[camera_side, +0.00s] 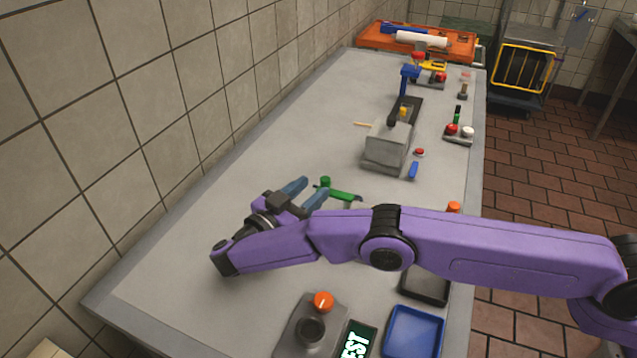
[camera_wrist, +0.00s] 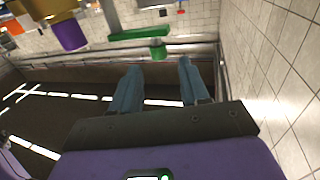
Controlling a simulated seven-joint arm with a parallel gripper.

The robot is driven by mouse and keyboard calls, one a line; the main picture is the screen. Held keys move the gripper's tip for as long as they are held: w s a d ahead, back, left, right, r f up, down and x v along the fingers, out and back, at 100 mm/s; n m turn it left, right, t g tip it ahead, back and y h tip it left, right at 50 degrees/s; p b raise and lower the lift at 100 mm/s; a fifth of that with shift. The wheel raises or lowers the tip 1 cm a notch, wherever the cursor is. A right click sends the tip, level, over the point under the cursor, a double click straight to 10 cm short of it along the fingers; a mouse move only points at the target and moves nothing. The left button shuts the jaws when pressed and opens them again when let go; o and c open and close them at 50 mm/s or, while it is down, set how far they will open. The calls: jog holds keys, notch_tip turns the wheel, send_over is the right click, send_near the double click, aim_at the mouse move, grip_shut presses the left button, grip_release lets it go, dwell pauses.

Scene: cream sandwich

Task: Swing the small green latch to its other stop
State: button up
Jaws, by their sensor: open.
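The small green latch (camera_side: 345,195) lies on the grey table past my gripper in the side view, with a round green knob (camera_side: 325,181) at its left end. In the wrist view the latch is a green bar (camera_wrist: 139,34) near the top, with the green knob (camera_wrist: 158,50) below its right end. My gripper (camera_side: 315,186) has two blue-grey fingers spread apart and empty. In the wrist view the knob appears just beyond the gap between the fingertips (camera_wrist: 159,62). I cannot tell whether either finger touches it.
A grey box-shaped fixture (camera_side: 388,148) stands farther along the table, with a blue-topped post behind. An orange knob on a grey base (camera_side: 323,301) and a blue tray (camera_side: 414,333) are at the near end. The tiled wall borders the left.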

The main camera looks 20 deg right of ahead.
jog(key=shift+v, duration=0.85)
